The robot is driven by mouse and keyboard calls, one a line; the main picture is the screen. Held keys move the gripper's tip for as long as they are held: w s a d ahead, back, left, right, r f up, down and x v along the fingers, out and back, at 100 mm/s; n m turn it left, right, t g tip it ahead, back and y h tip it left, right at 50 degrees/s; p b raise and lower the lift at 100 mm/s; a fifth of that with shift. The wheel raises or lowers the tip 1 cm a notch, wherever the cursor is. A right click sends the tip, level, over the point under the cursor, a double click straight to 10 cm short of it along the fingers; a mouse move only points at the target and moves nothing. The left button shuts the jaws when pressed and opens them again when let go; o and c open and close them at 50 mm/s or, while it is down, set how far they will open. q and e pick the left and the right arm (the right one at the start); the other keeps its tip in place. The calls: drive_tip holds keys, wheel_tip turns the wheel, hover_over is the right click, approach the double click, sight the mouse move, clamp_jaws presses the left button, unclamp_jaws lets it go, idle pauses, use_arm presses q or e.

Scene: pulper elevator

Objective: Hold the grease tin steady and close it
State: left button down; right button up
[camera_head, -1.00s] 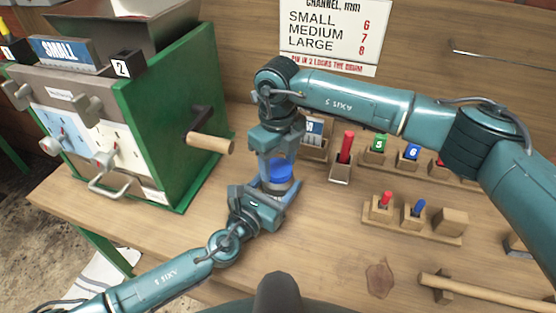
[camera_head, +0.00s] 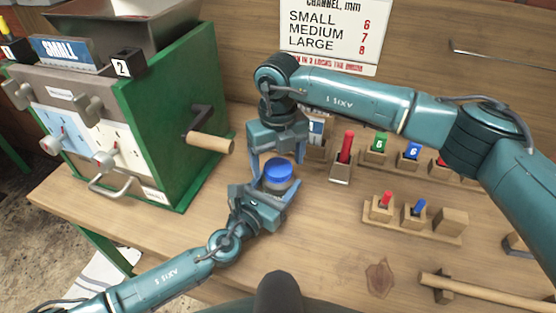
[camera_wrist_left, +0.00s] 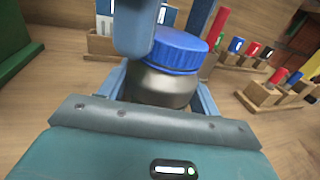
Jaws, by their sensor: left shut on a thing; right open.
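The grease tin (camera_head: 276,186) is a grey metal jar standing on the bench, with a blue lid (camera_head: 278,169) on top. The tin (camera_wrist_left: 160,86) and lid (camera_wrist_left: 178,50) also show large in the left wrist view. My left gripper (camera_head: 276,192) is shut on the tin's body, one finger on each side. My right gripper (camera_head: 270,168) is above and around the lid from behind, its fingers open and pointing down. One right finger (camera_wrist_left: 133,30) covers part of the lid in the left wrist view. The lid looks seated, but I cannot tell how tightly.
A green machine with a wooden-handled crank (camera_head: 208,142) stands to the left. Wooden blocks with coloured pegs (camera_head: 413,215) stand to the right, and a red-handled piece (camera_head: 345,147) is just right of the right gripper.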

wheel_tip(320, 180, up, 11)
drive_tip(key=shift+r, duration=0.2)
use_arm(q)
drive_tip(key=shift+c, duration=1.3)
unclamp_jaws()
drive_tip(key=shift+s, duration=0.1)
drive_tip(key=b+v, duration=0.2)
drive_tip(key=v, duration=1)
drive_tip(key=shift+f, duration=0.15)
drive_tip(key=shift+s+a, duration=0.25)
drive_tip(key=shift+s, duration=0.2)
use_arm(e)
drive_tip(key=shift+f, duration=1.05)
